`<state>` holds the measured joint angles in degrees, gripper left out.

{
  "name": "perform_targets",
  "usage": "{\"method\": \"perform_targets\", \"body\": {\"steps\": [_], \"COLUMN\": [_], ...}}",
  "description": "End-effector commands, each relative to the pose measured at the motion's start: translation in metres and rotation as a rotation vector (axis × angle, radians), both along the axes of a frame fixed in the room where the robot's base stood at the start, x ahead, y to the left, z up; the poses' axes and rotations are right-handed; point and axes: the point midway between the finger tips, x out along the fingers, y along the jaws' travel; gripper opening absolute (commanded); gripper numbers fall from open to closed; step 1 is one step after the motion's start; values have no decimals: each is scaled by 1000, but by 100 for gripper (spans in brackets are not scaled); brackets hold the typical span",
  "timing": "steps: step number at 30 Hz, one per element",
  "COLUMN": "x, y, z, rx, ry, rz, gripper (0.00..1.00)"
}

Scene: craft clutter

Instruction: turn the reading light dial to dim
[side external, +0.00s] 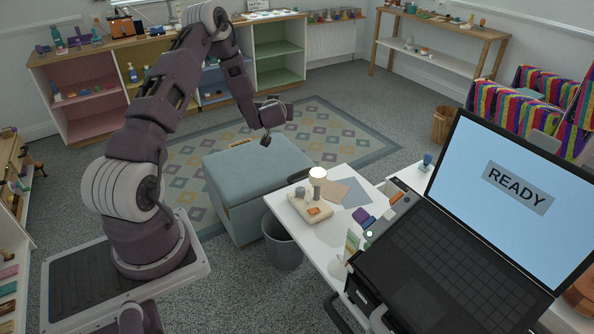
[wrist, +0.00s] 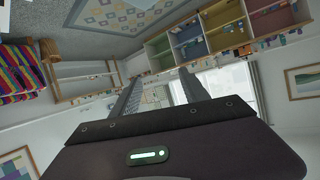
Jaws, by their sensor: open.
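A small lit lamp (side external: 318,174) with a pale round glowing top stands on a cream base (side external: 309,206) on the white table. I take it for the reading light. A small orange piece (side external: 314,211) sits at the base's front; I cannot tell whether it is the dial, and no dial markings are readable. My gripper (side external: 266,139) hangs over the blue-grey box, left of the lamp and apart from it. In the wrist view my gripper (wrist: 158,77) has its two fingers spread with nothing between them. That view looks across the room and does not show the lamp.
The blue-grey box (side external: 240,200) stands below my gripper, with a grey bin (side external: 283,247) beside it. The white table (side external: 325,250) also holds paper sheets (side external: 352,192) and purple blocks (side external: 363,219). A laptop reading "READY" (side external: 515,188) fills the right. Open air lies between gripper and lamp.

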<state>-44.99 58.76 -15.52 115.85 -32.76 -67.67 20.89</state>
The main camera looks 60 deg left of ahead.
Motion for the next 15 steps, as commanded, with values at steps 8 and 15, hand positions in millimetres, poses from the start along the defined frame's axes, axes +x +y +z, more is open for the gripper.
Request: {"method": "perform_targets", "body": {"steps": [8, 15], "x": [-2, 32], "y": [-36, -114], "z": [-141, -183], "rx": [-719, -1189], "ry": [-37, -111], "rz": [731, 952], "gripper": [53, 53]}}
